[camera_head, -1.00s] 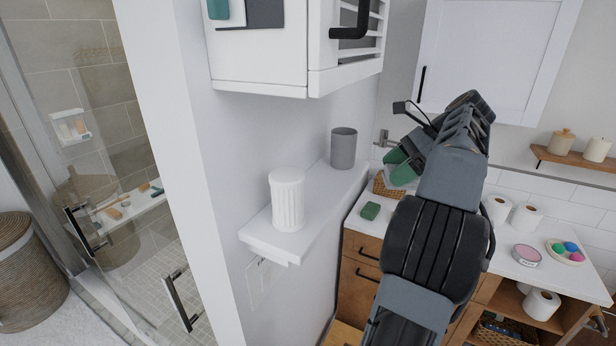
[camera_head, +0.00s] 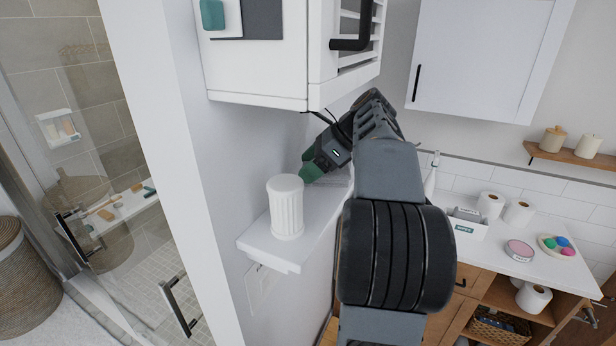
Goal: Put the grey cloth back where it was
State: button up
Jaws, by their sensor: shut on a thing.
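My gripper (camera_head: 309,170) has green fingertips and is over the white wall shelf (camera_head: 270,247), just behind and right of the white fluted canister (camera_head: 286,207). It is shut on a pale grey thing (camera_head: 338,179), of which a small patch shows under the wrist. This looks like the grey cloth, mostly hidden by the gripper and arm. I cannot tell whether it touches the shelf.
A white cabinet (camera_head: 258,75) hangs close above the gripper, with a flat dark grey piece (camera_head: 262,18) and a teal item (camera_head: 212,14) on it. A counter (camera_head: 500,250) with toilet rolls (camera_head: 490,204) and a white box (camera_head: 466,224) is at right.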

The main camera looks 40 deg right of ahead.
jog(key=shift+w+a+f, duration=0.1)
jog(key=shift+a+f, duration=0.05)
jog(key=shift+f, duration=0.75)
jog(key=shift+w+a+f, duration=0.1)
jog(key=shift+f, duration=0.75)
jog(key=o, duration=0.9)
jog(key=shift+v, duration=3.85)
jog(key=shift+f, duration=0.1)
